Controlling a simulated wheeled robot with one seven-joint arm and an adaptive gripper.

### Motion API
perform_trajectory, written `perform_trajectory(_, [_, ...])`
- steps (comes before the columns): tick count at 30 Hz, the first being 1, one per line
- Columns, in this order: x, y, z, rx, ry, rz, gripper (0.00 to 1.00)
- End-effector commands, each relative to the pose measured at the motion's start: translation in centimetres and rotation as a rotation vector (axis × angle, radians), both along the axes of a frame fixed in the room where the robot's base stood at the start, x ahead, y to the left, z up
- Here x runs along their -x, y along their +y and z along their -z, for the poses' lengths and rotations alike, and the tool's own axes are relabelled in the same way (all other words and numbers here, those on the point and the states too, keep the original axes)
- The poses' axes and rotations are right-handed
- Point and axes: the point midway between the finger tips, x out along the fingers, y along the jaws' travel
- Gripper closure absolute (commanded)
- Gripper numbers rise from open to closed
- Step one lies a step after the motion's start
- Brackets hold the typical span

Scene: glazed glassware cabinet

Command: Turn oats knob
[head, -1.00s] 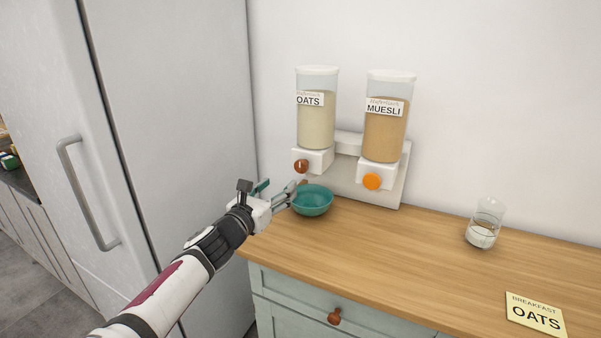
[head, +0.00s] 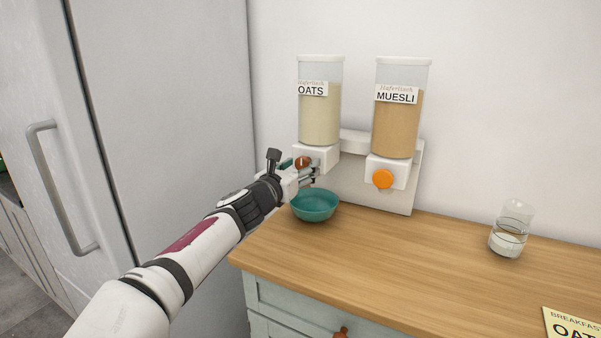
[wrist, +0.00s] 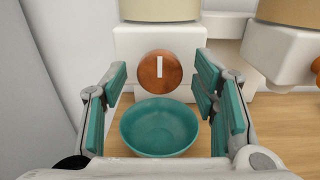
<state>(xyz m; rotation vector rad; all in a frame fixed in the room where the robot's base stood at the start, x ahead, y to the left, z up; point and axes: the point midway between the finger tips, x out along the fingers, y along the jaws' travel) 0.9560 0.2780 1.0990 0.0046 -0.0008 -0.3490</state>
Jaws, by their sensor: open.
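The oats dispenser (head: 320,112) is a clear canister labelled OATS on a white base at the wall. Its brown round knob (head: 303,162) carries a white mark, which stands upright in the wrist view (wrist: 160,70). My gripper (head: 312,172) is in front of the knob, partly covering it in the head view. In the wrist view my gripper (wrist: 160,95) is open, its teal finger pads on either side of the knob with gaps left and right. A teal bowl (head: 315,206) sits on the counter under the oats outlet; it also shows in the wrist view (wrist: 160,128).
The muesli dispenser (head: 398,120) with an orange knob (head: 382,179) stands to the right. A glass (head: 508,232) and a yellow BREAKFAST card (head: 572,325) lie farther right on the wooden counter (head: 400,260). A fridge (head: 165,120) is close on the left.

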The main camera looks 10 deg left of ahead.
Motion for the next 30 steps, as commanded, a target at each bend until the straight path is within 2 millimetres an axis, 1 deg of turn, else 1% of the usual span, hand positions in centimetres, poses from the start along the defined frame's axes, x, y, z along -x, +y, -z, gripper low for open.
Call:
perform_trajectory(10, [-0.25, -0.06, -0.08, 0.000, 0.000, -0.001, 0.46])
perform_trajectory(11, [-0.25, -0.06, -0.07, 0.000, 0.000, -0.001, 0.50])
perform_trajectory(12, [-0.25, -0.06, -0.07, 0.000, 0.000, -0.001, 0.59])
perform_trajectory(14, [-0.24, -0.07, -0.06, 0.000, 0.000, -0.001, 0.73])
perform_trajectory(15, [-0.24, -0.07, -0.06, 0.000, 0.000, -0.001, 0.82])
perform_trajectory(17, [-0.24, -0.07, -0.05, 0.000, 0.000, -0.001, 0.94])
perform_trajectory(25, [-0.24, -0.10, -0.03, -0.013, -0.005, 0.000, 0.94])
perform_trajectory(30, [-0.23, -0.10, -0.02, -0.068, -0.025, 0.000, 0.94])
